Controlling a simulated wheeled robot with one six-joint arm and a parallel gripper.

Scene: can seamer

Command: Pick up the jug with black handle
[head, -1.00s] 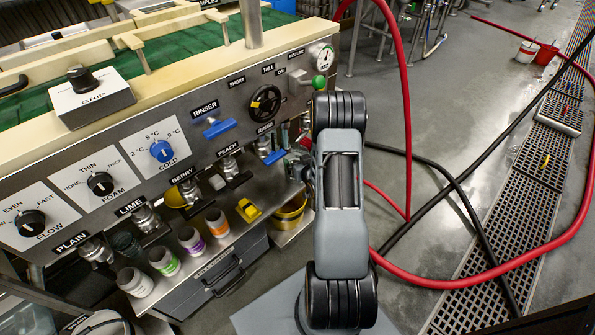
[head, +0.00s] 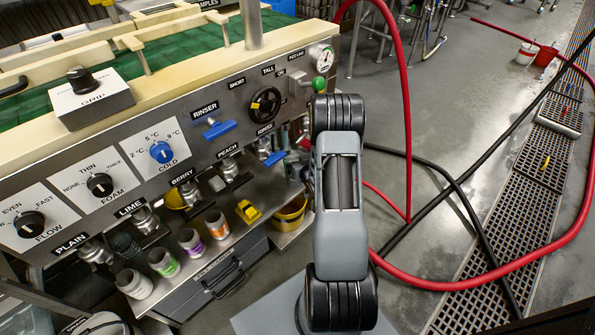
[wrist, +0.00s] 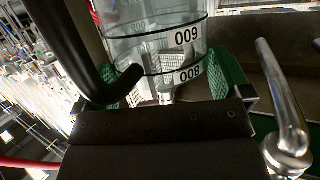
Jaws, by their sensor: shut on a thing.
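In the wrist view a clear jug (wrist: 150,45) with dark rings and the labels 009 and 008 is at the top middle. A thick black handle (wrist: 72,48) curves down on its left. My gripper (wrist: 172,80) has green textured fingers on either side of the jug's lower part and is shut on it. The jug's base and what stands under it are hard to make out. In the head view my own arm covers the gripper, and I cannot make out the jug there.
A shiny metal lever (wrist: 285,105) stands close on the right in the wrist view. The machine panel (head: 205,130) is left of my arm, with several cups (head: 190,240) on a shelf below. A red hose (head: 480,275) and black cables cross the floor at right.

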